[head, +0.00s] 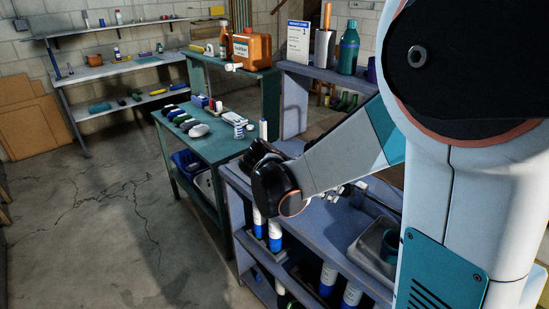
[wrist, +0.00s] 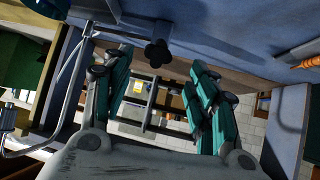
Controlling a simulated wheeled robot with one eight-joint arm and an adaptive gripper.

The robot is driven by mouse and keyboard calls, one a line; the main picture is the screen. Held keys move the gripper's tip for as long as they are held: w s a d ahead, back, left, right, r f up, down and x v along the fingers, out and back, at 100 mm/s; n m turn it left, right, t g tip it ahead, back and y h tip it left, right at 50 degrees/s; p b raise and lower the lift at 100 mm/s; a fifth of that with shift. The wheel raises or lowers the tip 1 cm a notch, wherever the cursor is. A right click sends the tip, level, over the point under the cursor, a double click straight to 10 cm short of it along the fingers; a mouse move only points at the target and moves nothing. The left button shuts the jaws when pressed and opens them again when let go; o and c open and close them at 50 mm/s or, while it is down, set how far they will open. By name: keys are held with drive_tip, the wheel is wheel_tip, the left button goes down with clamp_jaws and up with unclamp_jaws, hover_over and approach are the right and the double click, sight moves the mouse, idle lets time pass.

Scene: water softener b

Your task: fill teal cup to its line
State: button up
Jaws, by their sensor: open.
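A teal cup (head: 391,246) appears to stand in a grey basin (head: 367,249) on the blue-grey bench at the lower right of the head view. My arm hides part of it, and its line and contents cannot be made out. My gripper (wrist: 160,66) is open, with its teal fingers spread and nothing held between them. A black lobed knob (wrist: 158,52) shows between the fingertips in the wrist view; I cannot tell its distance. A curved metal pipe (wrist: 62,92) runs left of the fingers. In the head view the fingers are not clearly seen.
A teal bench (head: 205,145) carries several small items. An orange jug (head: 252,50) stands on the table behind. A teal bottle (head: 348,48) and white sign (head: 298,42) stand on the upper shelf. White-and-blue cartridges (head: 275,235) stand below. Open floor (head: 90,220) lies left.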

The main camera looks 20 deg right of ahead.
sight(343, 193)
drive_tip(key=shift+m+h, duration=0.5)
drive_tip(key=shift+m, duration=0.2)
drive_tip(key=b+x, duration=0.3)
drive_tip(key=x, duration=0.6)
drive_tip(key=shift+w+d+f, duration=0.15)
drive_tip(key=shift+w+d, duration=0.05)
drive_tip(key=shift+d, duration=0.2)
drive_tip(key=c, duration=0.7)
